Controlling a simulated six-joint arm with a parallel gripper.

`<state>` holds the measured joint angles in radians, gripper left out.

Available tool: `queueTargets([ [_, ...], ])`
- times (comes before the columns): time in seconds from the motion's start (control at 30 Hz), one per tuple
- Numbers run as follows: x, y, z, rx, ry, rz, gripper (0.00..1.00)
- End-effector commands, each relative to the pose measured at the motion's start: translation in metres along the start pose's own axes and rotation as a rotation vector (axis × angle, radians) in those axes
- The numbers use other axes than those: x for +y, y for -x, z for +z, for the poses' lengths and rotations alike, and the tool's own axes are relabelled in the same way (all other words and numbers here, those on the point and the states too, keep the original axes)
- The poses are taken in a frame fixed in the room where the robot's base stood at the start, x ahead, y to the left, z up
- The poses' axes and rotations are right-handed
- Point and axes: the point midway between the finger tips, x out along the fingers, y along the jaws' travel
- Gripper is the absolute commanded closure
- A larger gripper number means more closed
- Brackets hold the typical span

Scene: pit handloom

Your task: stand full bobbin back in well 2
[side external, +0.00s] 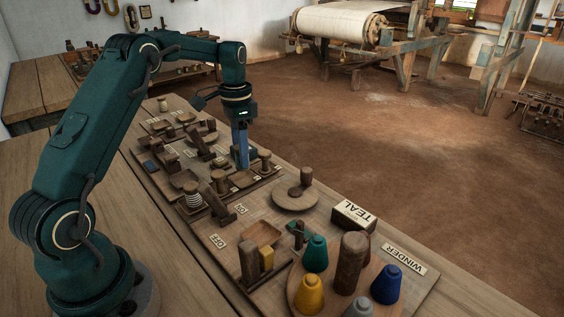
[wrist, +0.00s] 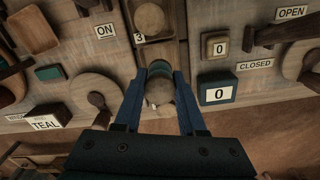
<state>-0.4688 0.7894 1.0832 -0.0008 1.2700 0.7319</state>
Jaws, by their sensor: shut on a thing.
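In the side view my gripper (side external: 241,162) points straight down over the wooden rack, and the held bobbin is hard to make out there. The rack (wrist: 182,55) runs up the picture in the wrist view, with a plate marked 3 (wrist: 139,38) on its edge. Another round-topped piece (wrist: 150,18) stands farther up the rack. The held bobbin's lower end is hidden, so I cannot tell whether it touches a well.
Wooden bobbin-like pieces stand close on both sides of my gripper, one at the right (side external: 265,161) and one at the left (side external: 219,181). A round disc (side external: 290,201) with a knob, a TEAL block (side external: 354,215) and coloured cones (side external: 315,253) stand nearer the camera.

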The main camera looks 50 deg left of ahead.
Motion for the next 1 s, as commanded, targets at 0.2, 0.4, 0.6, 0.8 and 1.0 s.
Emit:
queueTargets([
  [0.2, 0.001, -0.028, 0.000, -0.004, 0.000, 0.004, 1.00],
  [0.4, 0.000, -0.040, 0.000, 0.000, 0.000, 0.001, 1.00],
  [0.6, 0.000, -0.040, 0.000, 0.000, 0.000, 0.000, 1.00],
  [0.8, 0.000, -0.043, -0.001, 0.001, 0.000, 0.000, 0.30],
  [1.0, 0.000, -0.043, 0.000, 0.001, 0.000, 0.000, 0.30],
])
